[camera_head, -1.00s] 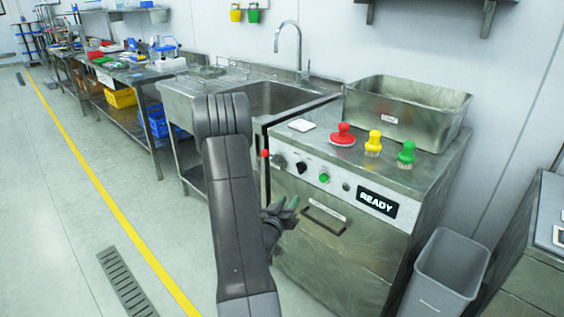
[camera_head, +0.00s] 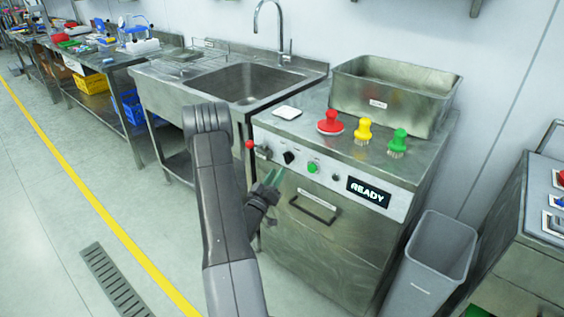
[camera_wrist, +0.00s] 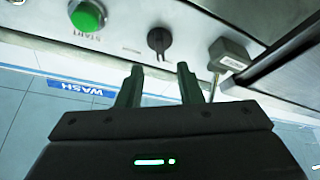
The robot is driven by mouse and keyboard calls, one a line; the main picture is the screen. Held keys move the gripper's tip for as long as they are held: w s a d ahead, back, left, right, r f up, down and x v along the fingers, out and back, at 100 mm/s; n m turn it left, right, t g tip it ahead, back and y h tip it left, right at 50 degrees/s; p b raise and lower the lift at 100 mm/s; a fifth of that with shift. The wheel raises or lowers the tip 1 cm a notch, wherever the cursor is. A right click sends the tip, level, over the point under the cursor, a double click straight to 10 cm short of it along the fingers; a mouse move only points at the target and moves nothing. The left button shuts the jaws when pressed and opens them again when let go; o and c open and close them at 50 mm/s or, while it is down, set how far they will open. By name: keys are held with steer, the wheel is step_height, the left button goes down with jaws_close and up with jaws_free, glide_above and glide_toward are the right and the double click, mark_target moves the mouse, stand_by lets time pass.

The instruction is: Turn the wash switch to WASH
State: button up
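The wash switch appears to be the black rotary knob (camera_head: 289,157) on the machine's front panel, left of the green button (camera_head: 312,167). In the wrist view the knob (camera_wrist: 159,41) lies just beyond the fingertips, roughly in line with the gap between them. The green START button (camera_wrist: 87,15) is to its left there. My gripper (camera_head: 273,178) is in front of the panel, just below and left of the knob. In the wrist view my gripper (camera_wrist: 158,75) is open and empty, apart from the knob. A blue WASH label (camera_wrist: 76,87) shows upside down at left.
A red-ended lever (camera_head: 250,145) sits left of the knob; a grey block (camera_wrist: 228,55) shows beside the knob in the wrist view. A door handle (camera_head: 315,209) is below the panel. The display (camera_head: 369,192) reads READY. A grey bin (camera_head: 432,262) stands right of the machine.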

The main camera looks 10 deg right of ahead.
mark_target(285, 160)
steer(key=x, duration=0.5)
steer(key=shift+w+d+r+p, duration=0.15)
steer(key=shift+w+d+p, duration=0.05)
steer(key=shift+w+p, duration=0.1)
jaws_close()
